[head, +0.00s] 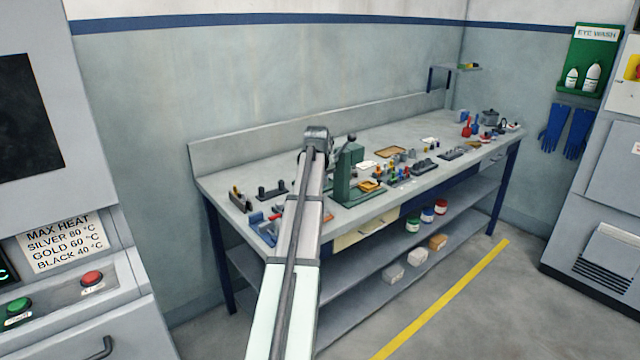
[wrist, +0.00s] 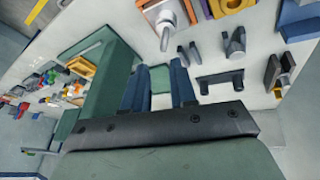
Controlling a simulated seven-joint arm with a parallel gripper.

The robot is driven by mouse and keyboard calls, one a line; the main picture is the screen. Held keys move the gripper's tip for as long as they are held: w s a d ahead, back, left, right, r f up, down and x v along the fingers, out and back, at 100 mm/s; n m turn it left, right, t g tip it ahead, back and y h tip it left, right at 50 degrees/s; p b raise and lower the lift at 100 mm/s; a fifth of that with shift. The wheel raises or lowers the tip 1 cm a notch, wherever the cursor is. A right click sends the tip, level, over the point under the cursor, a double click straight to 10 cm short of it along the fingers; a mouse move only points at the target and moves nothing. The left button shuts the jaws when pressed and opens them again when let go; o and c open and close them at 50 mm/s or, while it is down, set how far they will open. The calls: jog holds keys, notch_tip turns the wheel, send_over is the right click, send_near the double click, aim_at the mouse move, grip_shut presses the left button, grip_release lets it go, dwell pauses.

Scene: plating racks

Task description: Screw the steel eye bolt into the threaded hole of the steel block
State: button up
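The gripper is apart from both. In the head view my arm reaches over the bench, and the fingers, block and bolt cannot be made out.
A green press (head: 345,175) stands on the bench (head: 225,180) right of my arm; it is close to the fingers in the wrist view (wrist: 112,85). Dark pegs (wrist: 234,45), a dark bracket (wrist: 220,78) and a blue item (wrist: 298,22) lie to the right. Many small items crowd the bench's far end.

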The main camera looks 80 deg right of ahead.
jog(key=n, duration=0.1)
jog(key=n+t, duration=0.1)
jog(key=n, duration=0.1)
jog(key=n+t, duration=0.1)
jog(key=n, duration=0.1)
jog(key=shift+s+d+y, duration=0.1)
jog(key=shift+s+y, duration=0.15)
jog(key=shift+y, duration=0.05)
